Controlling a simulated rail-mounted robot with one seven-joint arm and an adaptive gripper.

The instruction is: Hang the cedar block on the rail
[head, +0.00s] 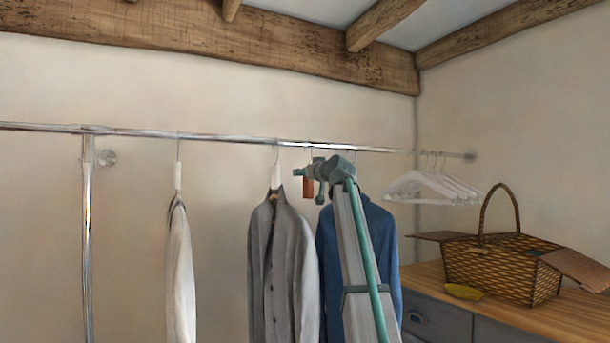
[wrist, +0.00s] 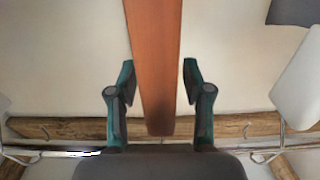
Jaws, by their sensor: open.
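The cedar block (head: 308,187) is a small reddish-brown piece between the grey jacket and the blue garment. A thin hook rises from its top to the metal rail (head: 225,138), and it appears to hang upright there. My gripper (head: 299,173) is teal and at the block, just below the rail. In the wrist view the block (wrist: 155,45) stands between the two open fingers (wrist: 158,75), with a gap showing on each side. The rail (wrist: 50,153) also crosses low in that view, partly hidden by my gripper's body.
A grey jacket (head: 270,265) hangs close left of the block. A blue garment (head: 375,235) hangs to the right, partly behind my arm. A white garment (head: 180,270) hangs further left. Several white hangers (head: 435,185) are at the right end. A wicker basket (head: 490,270) stands on a dresser.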

